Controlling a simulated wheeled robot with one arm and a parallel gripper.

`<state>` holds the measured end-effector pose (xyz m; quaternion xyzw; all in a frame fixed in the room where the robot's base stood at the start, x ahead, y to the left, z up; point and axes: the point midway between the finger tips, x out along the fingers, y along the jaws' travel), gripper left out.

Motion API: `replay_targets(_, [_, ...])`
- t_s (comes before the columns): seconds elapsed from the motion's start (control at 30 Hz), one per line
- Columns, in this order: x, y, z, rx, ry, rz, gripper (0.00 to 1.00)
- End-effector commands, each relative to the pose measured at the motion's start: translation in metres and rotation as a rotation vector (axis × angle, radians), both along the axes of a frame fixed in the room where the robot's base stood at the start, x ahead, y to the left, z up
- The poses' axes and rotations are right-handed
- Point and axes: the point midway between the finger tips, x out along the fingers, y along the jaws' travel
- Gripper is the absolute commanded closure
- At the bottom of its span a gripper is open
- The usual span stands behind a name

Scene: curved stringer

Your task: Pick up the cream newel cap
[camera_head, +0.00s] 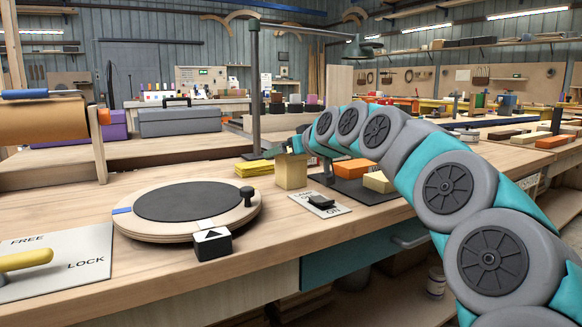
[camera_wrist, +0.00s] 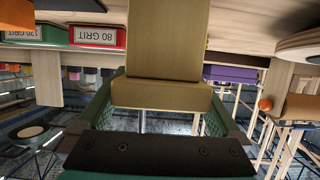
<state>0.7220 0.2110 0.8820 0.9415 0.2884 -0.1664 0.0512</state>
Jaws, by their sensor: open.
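A tan-cream block that looks like the cream newel cap (camera_head: 291,172) stands upright on the near workbench, right of the round turntable. In the wrist view the cap (camera_wrist: 162,95) fills the upper middle, its near end between my spread fingers. My gripper (camera_wrist: 160,122) is open, with a green-padded finger on each side of the cap. Whether the pads touch it is unclear. In the head view my gripper (camera_head: 299,146) is small and partly hidden behind the cap.
A paler cream block (camera_head: 378,182) and an orange block (camera_head: 355,168) lie on or beside a dark mat right of the cap. A yellow stack (camera_head: 254,168) is close on the left. A lamp switch plate (camera_head: 320,205) lies in front, and a metal post (camera_head: 255,90) rises behind.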

Motion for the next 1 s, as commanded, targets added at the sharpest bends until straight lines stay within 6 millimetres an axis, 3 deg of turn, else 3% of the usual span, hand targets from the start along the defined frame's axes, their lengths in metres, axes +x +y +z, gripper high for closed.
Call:
replay_targets(0.1, [0.0088,0.0069,-0.0053,-0.001,0.003,0.001,0.00])
replay_targets(0.37, [0.0099,0.0070,-0.0047,0.000,0.000,0.000,0.02])
replay_targets(1.0, [0.0097,0.0068,-0.0046,-0.001,0.001,0.000,0.74])
